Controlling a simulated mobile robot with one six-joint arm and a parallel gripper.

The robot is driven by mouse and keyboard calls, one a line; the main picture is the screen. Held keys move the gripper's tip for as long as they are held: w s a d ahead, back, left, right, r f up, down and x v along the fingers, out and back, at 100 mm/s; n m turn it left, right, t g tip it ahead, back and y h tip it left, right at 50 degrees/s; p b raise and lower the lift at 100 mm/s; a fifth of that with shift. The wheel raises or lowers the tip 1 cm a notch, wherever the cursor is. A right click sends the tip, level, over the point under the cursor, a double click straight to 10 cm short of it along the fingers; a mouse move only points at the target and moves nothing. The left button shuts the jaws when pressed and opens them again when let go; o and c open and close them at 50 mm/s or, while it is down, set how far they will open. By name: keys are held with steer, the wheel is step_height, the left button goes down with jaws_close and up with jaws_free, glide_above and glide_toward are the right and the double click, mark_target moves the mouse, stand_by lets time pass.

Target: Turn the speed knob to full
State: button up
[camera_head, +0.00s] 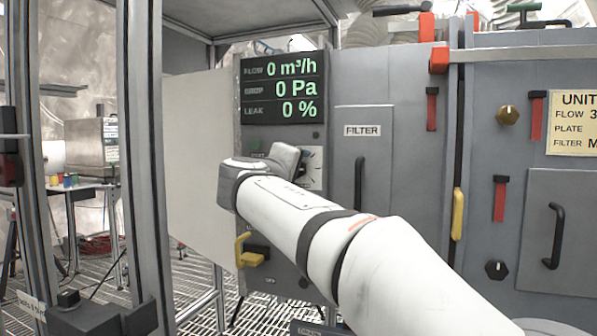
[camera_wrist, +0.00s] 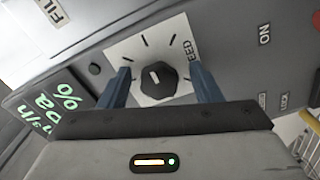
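The speed knob (camera_wrist: 155,79) is black and round, with a small pale mark, and sits on a white dial plate (camera_wrist: 140,50) with black tick marks. Part of the plate's label reads "EED". My gripper (camera_wrist: 160,72) is open in the wrist view, its two blue fingers on either side of the knob with gaps between them and it. In the head view my wrist covers the knob, and only the right part of the dial plate (camera_head: 314,170) shows. The fingers are hidden there.
The display (camera_head: 283,88) above reads 0 m³/h, 0 Pa and 0 %. A filter door with a dark handle (camera_head: 358,184) is right of the dial. A yellow handle (camera_head: 247,250) sits below my wrist. A metal post (camera_head: 146,160) stands at left.

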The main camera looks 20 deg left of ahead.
steer(key=s+p, duration=0.1)
steer(key=s, duration=0.6)
steer(key=shift+s+a, duration=0.3)
steer(key=shift+s, duration=0.1)
